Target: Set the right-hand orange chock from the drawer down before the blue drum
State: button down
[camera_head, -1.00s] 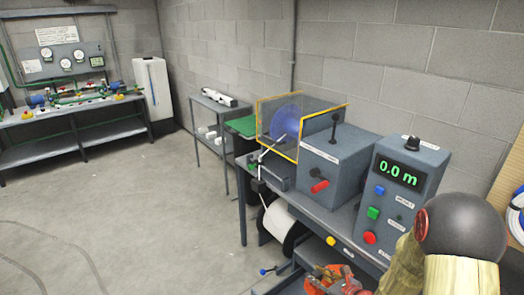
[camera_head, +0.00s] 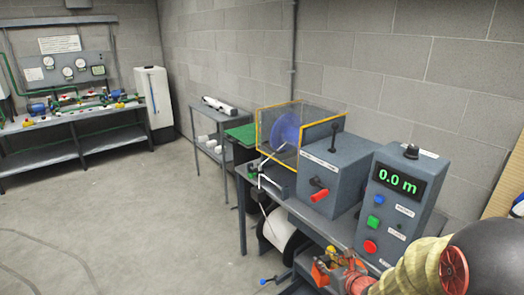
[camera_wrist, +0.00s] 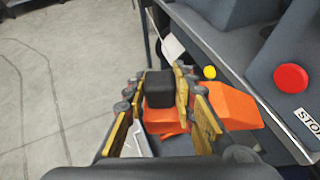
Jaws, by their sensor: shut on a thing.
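My gripper (camera_wrist: 165,90) is shut on the black block-shaped grip (camera_wrist: 160,88) of an orange chock (camera_wrist: 160,122), which shows between and under the fingers in the wrist view. More orange (camera_wrist: 238,108) shows right of the fingers; I cannot tell whether it is a second chock. In the head view my gripper (camera_head: 345,275) is at the bottom, in front of the bench, with orange (camera_head: 320,274) at its fingers. The blue drum (camera_head: 287,133) is a round disc behind a clear, yellow-edged guard on the bench, farther back. The drawer is mostly hidden.
A control box reading 0.0 m (camera_head: 397,180) is at right. A white roll (camera_head: 278,228) hangs under the bench. The floor at left (camera_head: 100,220) is clear.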

aim_at(320, 256)
jog(key=r, duration=0.1)
jog(key=a+r, duration=0.1)
jog(key=r, duration=0.1)
jog(key=shift+w+a+r, duration=0.25)
jog(key=shift+a+r, duration=0.1)
dwell(0.9)
